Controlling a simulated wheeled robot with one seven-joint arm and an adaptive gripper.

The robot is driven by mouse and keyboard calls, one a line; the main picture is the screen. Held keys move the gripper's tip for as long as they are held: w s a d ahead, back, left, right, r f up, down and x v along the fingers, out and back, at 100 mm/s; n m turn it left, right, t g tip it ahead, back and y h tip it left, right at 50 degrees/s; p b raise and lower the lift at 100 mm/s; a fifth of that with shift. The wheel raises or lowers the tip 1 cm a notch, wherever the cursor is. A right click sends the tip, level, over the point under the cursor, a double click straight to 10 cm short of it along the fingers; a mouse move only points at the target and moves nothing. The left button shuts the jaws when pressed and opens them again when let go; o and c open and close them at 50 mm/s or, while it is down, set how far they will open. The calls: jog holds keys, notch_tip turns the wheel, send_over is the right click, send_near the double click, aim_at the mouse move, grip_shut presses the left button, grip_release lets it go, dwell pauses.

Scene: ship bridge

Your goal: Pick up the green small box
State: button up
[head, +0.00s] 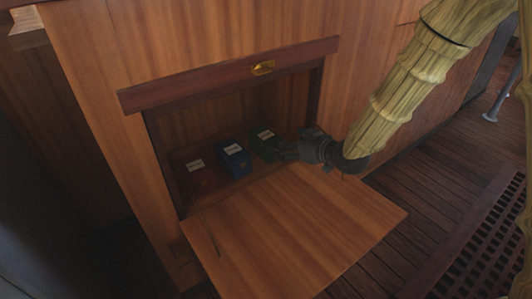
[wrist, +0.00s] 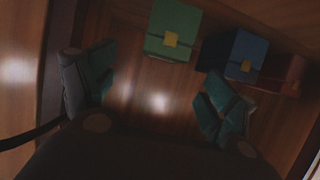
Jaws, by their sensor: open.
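The green small box (head: 265,143) stands inside an open wooden compartment, at the right end of a row of small boxes in the head view. In the wrist view the green box (wrist: 172,32) is upright with a yellow clasp, ahead of my gripper and between the lines of its two fingers. My gripper (head: 287,151) is just to the right of the green box in the head view. In the wrist view my gripper (wrist: 155,92) is open, with nothing between its fingers. A gap of bare wood shows between the fingers and the box.
A blue box (head: 235,159) stands beside the green one, and a red box (head: 198,177) is farther left. The lowered wooden flap (head: 290,235) juts out in front of the compartment and is bare. A wooden rail (head: 225,77) with a brass handle runs above the opening.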

aim_at(269, 137)
jog(key=b+x, duration=0.2)
jog(key=x, duration=0.3)
jog(key=shift+w+a, duration=0.25)
jog(key=b+x, duration=0.3)
jog(key=x, duration=0.1)
jog(key=shift+s+a+f, duration=0.1)
jog(key=shift+a+f, duration=0.15)
jog(key=shift+w+a, duration=0.3)
jog(key=shift+w, duration=0.1)
jog(key=c, duration=1.2)
